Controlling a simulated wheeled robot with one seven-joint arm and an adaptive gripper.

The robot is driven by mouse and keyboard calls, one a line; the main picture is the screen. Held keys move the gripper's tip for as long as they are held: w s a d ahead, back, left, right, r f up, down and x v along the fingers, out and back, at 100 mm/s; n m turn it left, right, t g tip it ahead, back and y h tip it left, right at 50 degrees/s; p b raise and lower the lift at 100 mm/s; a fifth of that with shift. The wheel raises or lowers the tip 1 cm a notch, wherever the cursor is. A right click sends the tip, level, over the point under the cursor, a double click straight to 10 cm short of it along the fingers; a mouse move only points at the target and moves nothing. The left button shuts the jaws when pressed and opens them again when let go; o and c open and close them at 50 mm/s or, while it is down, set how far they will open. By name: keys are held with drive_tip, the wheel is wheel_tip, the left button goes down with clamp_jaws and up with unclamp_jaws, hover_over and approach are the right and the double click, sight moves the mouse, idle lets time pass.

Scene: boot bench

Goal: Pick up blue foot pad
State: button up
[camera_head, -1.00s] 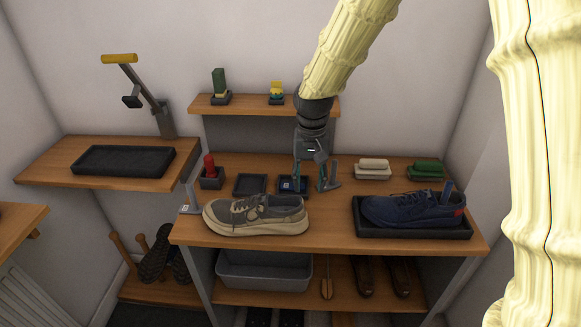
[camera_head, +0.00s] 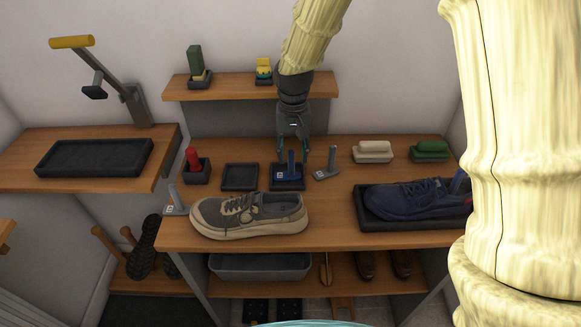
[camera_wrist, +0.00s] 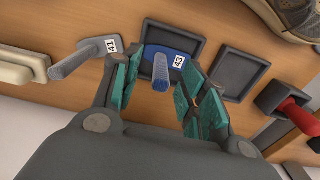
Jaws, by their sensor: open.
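The blue foot pad (camera_head: 287,172) lies in a small dark tray (camera_head: 274,185) on the bench, behind the grey shoe. It has an upright post and a white label, which reads 43 in the wrist view, where the pad (camera_wrist: 154,52) lies in its tray (camera_wrist: 197,45). My gripper (camera_head: 292,152) is above the pad, pointing down. In the wrist view its teal fingers (camera_wrist: 162,72) are spread on either side of the post, with nothing gripped. Whether a finger touches the post I cannot tell.
A grey foot pad with a post (camera_head: 327,172) stands close on the right. An empty dark tray (camera_head: 240,177) and a red-handled item (camera_head: 194,165) are on the left. The grey shoe (camera_head: 250,215) is in front, and a blue shoe (camera_head: 410,197) sits in a tray. A shelf (camera_head: 235,88) is behind.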

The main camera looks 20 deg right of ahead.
sight(291, 175)
drive_tip(key=w+f, duration=0.2)
drive_tip(key=shift+w+a+f, duration=0.15)
drive_tip(key=shift+f, duration=0.15)
drive_tip(key=shift+f+p, duration=0.25)
drive_tip(key=shift+p, duration=0.05)
drive_tip(key=shift+s+f+p, duration=0.55)
drive_tip(key=shift+s+f, duration=0.35)
drive_tip(key=shift+f, duration=0.05)
drive_tip(key=shift+w+f, duration=0.25)
drive_tip(key=shift+f, duration=0.3)
drive_tip(key=shift+w+f, duration=0.25)
drive_tip(key=shift+f, duration=0.3)
drive_tip(key=shift+s+r, duration=0.15)
drive_tip(key=shift+s, duration=0.15)
drive_tip(key=shift+w, duration=0.15)
drive_tip(key=c, duration=0.7)
drive_tip(key=shift+c, duration=1.2)
